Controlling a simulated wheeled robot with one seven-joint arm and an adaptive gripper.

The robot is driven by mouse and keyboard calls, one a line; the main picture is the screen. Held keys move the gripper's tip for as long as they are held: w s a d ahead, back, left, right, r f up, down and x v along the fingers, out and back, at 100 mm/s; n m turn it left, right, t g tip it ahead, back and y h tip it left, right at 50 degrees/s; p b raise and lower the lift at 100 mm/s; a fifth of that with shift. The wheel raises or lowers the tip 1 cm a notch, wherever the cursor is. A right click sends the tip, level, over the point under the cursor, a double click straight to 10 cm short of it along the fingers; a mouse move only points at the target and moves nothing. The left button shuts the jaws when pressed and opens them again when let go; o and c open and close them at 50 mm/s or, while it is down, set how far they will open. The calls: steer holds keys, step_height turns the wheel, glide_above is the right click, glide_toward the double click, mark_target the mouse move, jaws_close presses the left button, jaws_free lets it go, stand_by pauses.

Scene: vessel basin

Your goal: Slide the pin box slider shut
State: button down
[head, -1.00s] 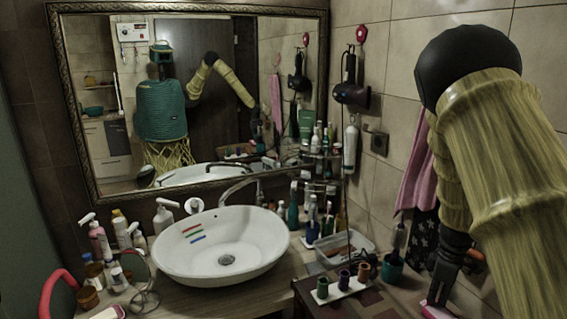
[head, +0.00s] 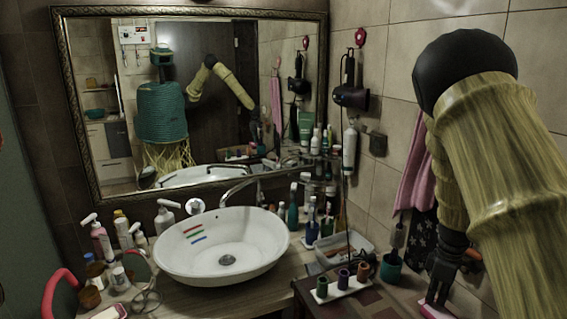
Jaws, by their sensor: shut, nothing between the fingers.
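My gripper (head: 434,301) is at the lower right, pointing down, its black fingers shut with nothing between them. A pink and pale flat object (head: 437,313) lies right under the fingertips at the bottom edge of the view. It is mostly cut off by the frame and partly hidden by my gripper. I cannot tell for sure that it is the pin box, nor see its slider or how far that stands open. Whether my fingertips touch it is also unclear.
A pink towel (head: 413,175) hangs by the wall. The white basin (head: 222,245) is farther left.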

steer(key=shift+s+r, duration=0.1)
steer(key=shift+s, duration=0.05)
steer(key=shift+f, duration=0.4)
stand_by(0.5)
steer(key=shift+s+d, duration=0.25)
steer(key=shift+s, duration=0.6)
stand_by(0.7)
steer(key=shift+r, duration=0.1)
step_height(320, 180, up, 7)
steer(key=p, duration=0.4)
steer(key=shift+p, duration=0.4)
stand_by(0.3)
steer(key=shift+w, duration=0.1)
